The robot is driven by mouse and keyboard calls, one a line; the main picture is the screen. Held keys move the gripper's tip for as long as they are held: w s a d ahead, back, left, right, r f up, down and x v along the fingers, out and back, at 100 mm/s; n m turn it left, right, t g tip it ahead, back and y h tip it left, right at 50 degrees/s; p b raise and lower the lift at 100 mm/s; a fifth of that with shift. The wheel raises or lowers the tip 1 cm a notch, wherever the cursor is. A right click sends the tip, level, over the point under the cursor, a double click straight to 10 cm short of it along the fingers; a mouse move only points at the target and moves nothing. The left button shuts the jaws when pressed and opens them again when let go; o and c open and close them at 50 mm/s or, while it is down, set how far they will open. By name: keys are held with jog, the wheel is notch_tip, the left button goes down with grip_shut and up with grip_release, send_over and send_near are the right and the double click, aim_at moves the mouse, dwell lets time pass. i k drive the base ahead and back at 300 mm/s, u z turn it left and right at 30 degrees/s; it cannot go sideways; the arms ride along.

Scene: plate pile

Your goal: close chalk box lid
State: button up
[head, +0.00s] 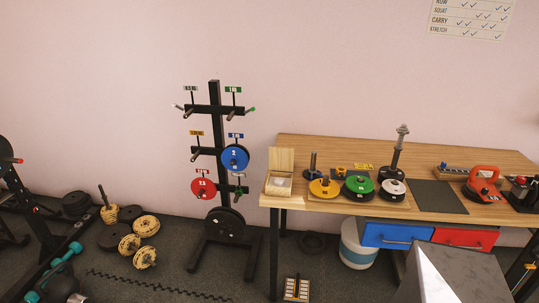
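The chalk box (277,193) is a small pale wooden box at the left end of the wooden table. Its lid (281,159) stands open and roughly upright at the back of the box. Whitish contents show inside the open box. My gripper is not in the head view, so its place relative to the box and its state cannot be seen.
A plate rack (216,150) stands left of the table. Dumbbells lie on the floor at left.

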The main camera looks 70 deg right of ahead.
aim_at(281, 159)
jog(key=u, duration=0.15)
jog(key=k, duration=2.1)
jog(key=z, duration=0.95)
jog(key=i, duration=0.9)
jog(key=u, duration=0.15)
